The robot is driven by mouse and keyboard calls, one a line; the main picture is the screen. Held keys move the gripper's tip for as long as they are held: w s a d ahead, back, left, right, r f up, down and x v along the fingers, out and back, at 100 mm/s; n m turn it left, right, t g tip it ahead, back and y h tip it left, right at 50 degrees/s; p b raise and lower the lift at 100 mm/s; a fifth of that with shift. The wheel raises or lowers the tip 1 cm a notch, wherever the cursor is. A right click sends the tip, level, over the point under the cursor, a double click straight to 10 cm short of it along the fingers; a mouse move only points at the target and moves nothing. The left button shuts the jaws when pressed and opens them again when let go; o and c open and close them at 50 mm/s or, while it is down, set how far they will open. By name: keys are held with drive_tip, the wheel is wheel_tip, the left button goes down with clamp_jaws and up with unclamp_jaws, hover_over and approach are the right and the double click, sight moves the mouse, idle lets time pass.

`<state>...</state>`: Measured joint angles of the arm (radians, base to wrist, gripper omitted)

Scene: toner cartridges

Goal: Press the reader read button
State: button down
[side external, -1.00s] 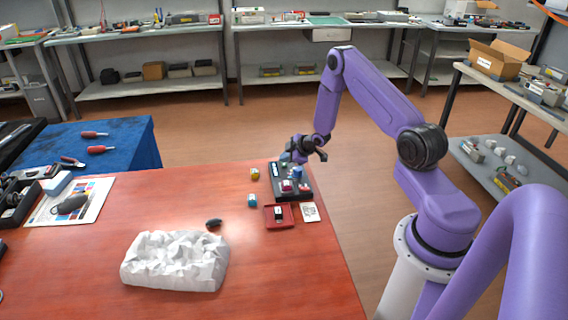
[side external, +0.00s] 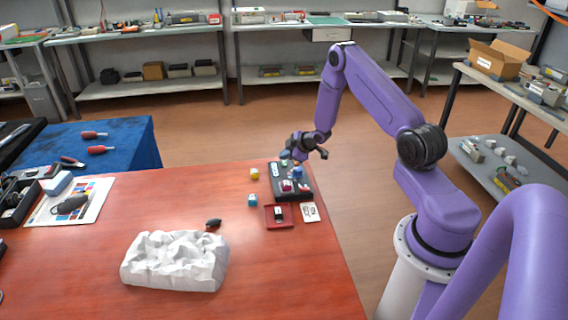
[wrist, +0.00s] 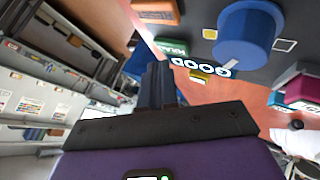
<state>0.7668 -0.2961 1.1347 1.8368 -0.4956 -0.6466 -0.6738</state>
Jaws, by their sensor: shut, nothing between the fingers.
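The dark reader (side external: 292,194) stands near the table's right edge, with a small pale display and coloured parts on top. My gripper (side external: 290,155) is shut and empty at the reader's far end, its fingertips low over or beside it; contact cannot be told. In the wrist view my shut fingers (wrist: 158,72) point at the reader's dark top (wrist: 200,12). Which part is the read button is not clear.
A red tray (side external: 279,216) with a dark item and a white card (side external: 310,212) lie in front of the reader.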

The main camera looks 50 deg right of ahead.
sight(286, 164)
drive_tip(key=shift+r, duration=0.1)
drive_tip(key=shift+r, duration=2.5)
drive_tip(key=s+a+r+n+g+y, duration=0.15)
drive_tip(key=s+a+r, duration=0.35)
drive_tip(key=a, duration=0.8)
drive_tip(key=s+a+r+g, duration=0.25)
drive_tip(key=a+r, duration=0.45)
drive_tip(key=a, duration=0.6)
drive_tip(key=s+a+r+n+g, duration=0.1)
drive_tip(key=s+r, duration=0.1)
drive_tip(key=s, duration=0.8)
drive_tip(key=s+a+r+g, duration=0.2)
drive_tip(key=s+r, duration=0.1)
drive_tip(key=s, duration=0.7)
drive_tip(key=s+a+r+n+g, duration=0.1)
drive_tip(key=s+a+r+g, duration=0.1)
drive_tip(key=s, duration=0.9)
drive_tip(key=shift+r+n+h, duration=0.35)
drive_tip(key=shift+r, duration=0.1)
drive_tip(key=shift+w+a, duration=0.1)
